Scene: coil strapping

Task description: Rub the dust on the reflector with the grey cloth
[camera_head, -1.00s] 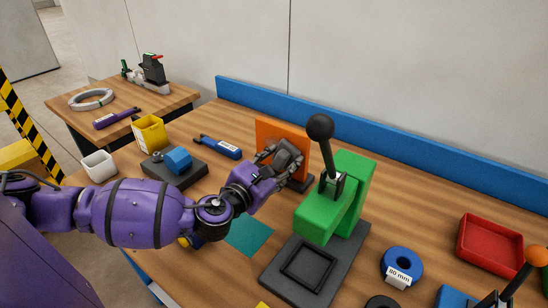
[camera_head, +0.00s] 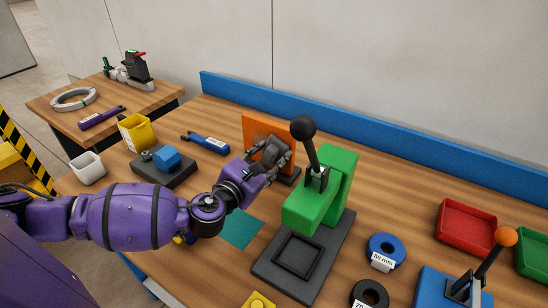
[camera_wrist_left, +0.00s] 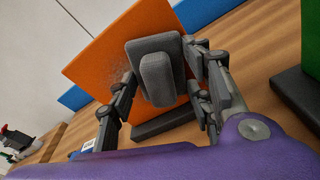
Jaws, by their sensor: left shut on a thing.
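The reflector is an orange upright plate (camera_head: 255,130) on a dark foot, standing near the back of the bench. In the left wrist view the orange reflector (camera_wrist_left: 105,55) fills the upper middle, with a patch of greyish dust speckles on its left part. My left gripper (camera_head: 268,157) is in front of the plate, shut on the grey cloth (camera_wrist_left: 157,70), a dark grey pad with a raised block. The pad lies close against the plate's face; I cannot tell whether it touches. The gripper hides much of the plate in the head view. My right gripper is not in view.
A green press (camera_head: 322,195) with a black-knobbed lever stands just right of my left gripper. A blue-handled tool (camera_head: 207,143) and a dark fixture with a blue block (camera_head: 167,158) lie to the left. A teal mat (camera_head: 240,229) lies below my forearm.

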